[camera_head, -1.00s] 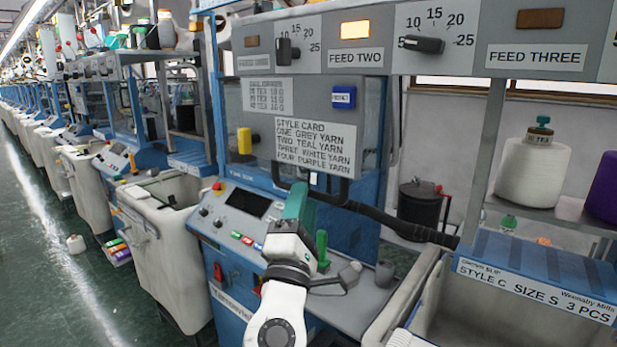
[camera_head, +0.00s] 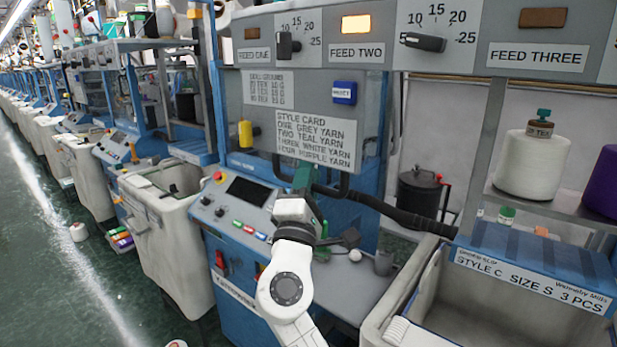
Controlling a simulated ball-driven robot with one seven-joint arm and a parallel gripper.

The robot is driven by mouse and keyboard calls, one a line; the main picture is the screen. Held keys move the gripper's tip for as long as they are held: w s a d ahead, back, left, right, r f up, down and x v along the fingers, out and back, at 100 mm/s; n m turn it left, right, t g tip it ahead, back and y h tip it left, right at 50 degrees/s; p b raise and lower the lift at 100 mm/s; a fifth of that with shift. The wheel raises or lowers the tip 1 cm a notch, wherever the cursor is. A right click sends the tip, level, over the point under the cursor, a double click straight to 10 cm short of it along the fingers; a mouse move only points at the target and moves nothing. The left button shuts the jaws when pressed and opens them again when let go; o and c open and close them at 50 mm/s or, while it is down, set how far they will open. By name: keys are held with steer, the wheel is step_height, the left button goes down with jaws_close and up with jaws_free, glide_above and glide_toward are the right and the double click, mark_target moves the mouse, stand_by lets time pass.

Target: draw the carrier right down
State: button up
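I take the carrier to be the grey panel with the style card (camera_head: 315,138), under the feed row; the frames do not confirm this. My white wrist and arm hide part of the machine bed below.
A control panel with a dark screen (camera_head: 247,190) is left of my arm. A black hose (camera_head: 400,220) runs right from behind it. An open bin (camera_head: 490,325) stands at the lower right, under a blue ledge. White yarn (camera_head: 533,165) stands on a shelf. A green aisle floor (camera_head: 60,270) lies left.

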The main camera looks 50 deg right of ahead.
jaws_close()
steer(key=shift+f, duration=0.1)
step_height(320, 180, down, 41)
steer(key=b, duration=3.9)
steer(key=shift+r+b, duration=0.2)
steer(key=shift+b, duration=0.2)
steer(key=shift+d+f+g, duration=0.1)
steer(key=shift+g, duration=0.2)
steer(key=shift+o, duration=1.4)
jaws_free()
steer(key=shift+o, duration=1.2)
steer(key=shift+r, duration=0.2)
